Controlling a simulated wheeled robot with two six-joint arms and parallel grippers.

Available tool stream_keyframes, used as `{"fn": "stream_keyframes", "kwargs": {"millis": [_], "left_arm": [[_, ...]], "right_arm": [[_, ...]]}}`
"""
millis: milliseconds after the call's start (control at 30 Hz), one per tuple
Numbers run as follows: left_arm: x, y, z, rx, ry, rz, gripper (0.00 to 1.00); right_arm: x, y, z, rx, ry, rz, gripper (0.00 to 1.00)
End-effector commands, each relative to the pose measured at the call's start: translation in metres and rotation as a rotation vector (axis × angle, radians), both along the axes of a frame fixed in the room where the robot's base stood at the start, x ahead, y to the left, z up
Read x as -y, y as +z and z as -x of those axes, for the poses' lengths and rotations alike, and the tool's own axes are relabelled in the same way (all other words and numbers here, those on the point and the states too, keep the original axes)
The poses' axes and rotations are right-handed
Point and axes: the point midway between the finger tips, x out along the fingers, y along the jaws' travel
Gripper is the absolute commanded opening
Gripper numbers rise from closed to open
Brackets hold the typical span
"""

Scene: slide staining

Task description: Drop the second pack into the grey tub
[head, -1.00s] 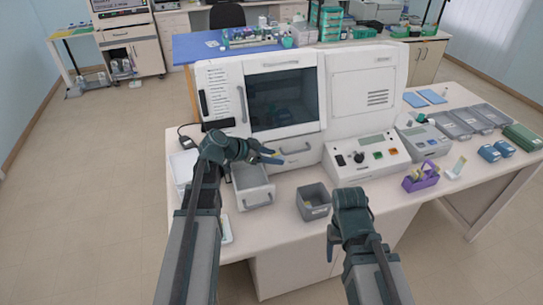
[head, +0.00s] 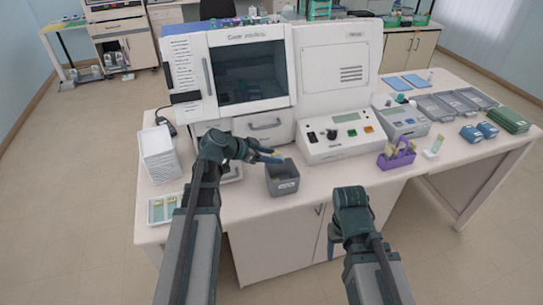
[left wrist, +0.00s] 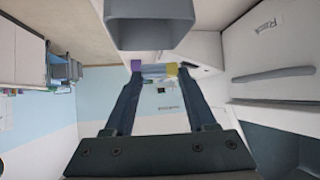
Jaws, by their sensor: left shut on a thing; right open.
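The grey tub (head: 283,187) stands near the front edge of the white bench. My left gripper (head: 270,157) is at the tub's back rim, above it in the picture. In the left wrist view, the gripper's two fingers (left wrist: 154,72) are shut on a small pale pack (left wrist: 153,70) with coloured ends; its details are too small to read. The grey tub also shows large at the top of the left wrist view (left wrist: 150,32). What lies inside the tub is unclear. My right gripper (head: 333,243) is open and empty, low in front of the bench.
A large white machine (head: 300,60) and a control box (head: 340,138) stand behind the tub. A purple rack (head: 396,160) is to the right. Bench between tub and rack is clear.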

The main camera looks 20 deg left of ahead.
Motion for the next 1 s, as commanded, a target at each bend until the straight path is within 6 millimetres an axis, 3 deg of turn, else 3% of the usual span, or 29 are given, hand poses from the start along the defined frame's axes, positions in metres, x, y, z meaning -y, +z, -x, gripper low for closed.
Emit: {"fn": "stream_keyframes", "kwargs": {"millis": [33,300,633,667,833,1000], "left_arm": [[0.0,-0.012,0.0,0.0,0.0,0.0,0.02],[0.0,-0.039,0.0,0.0,0.0,0.0,0.02],[0.0,-0.04,0.0,0.0,0.0,0.0,0.02],[0.0,-0.04,0.0,0.0,0.0,0.0,0.58],[0.0,-0.04,0.0,0.0,0.0,0.0,0.89],[0.0,-0.04,0.0,0.0,0.0,0.0,0.91]], "right_arm": [[0.0,-0.012,0.0,0.0,0.0,0.0,0.62],[0.0,-0.039,0.0,0.0,-0.001,0.0,0.62],[0.0,-0.04,0.0,0.0,-0.001,0.0,0.62],[0.0,-0.04,0.0,0.0,-0.001,0.0,0.62],[0.0,-0.04,0.0,0.0,-0.001,0.0,0.62],[0.0,-0.04,0.0,0.0,-0.001,0.0,0.62]]}}
